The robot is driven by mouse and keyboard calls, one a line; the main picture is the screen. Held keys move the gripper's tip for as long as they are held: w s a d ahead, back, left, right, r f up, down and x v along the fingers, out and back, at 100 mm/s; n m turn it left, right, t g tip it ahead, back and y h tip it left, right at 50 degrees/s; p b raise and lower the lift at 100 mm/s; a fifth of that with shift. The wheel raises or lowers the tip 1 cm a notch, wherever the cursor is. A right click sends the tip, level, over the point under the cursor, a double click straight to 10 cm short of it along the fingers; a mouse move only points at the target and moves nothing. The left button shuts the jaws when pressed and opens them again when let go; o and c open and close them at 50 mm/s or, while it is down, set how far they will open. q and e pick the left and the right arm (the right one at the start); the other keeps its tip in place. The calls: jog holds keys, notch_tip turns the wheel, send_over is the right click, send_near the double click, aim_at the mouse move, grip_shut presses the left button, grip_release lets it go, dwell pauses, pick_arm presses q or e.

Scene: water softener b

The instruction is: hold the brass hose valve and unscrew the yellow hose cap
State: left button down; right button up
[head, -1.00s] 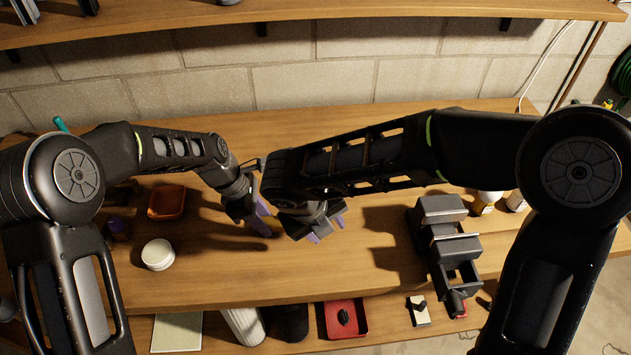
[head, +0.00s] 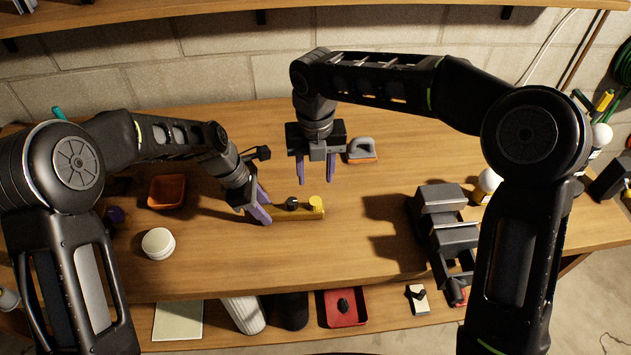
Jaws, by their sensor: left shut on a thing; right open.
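The brass hose valve (head: 283,213) lies on the middle of the wooden workbench, with a dark knob (head: 292,203) on top. The yellow hose cap (head: 315,203) is at its right end. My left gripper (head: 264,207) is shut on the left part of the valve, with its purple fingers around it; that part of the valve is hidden. My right gripper (head: 315,172) is open and empty, pointing down, above and behind the cap and apart from it.
A grey-and-orange block (head: 361,150) sits behind and right of the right gripper. A dark vise (head: 446,235) stands at right. An orange tray (head: 166,192) and a white round tub (head: 158,243) are at left. The bench (head: 340,265) is clear in front of the valve.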

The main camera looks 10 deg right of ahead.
aim_at(316, 200)
notch_tip(316, 200, down, 9)
jog(key=shift+r, duration=0.1)
jog(key=shift+c, duration=0.3)
grip_shut()
grip_release()
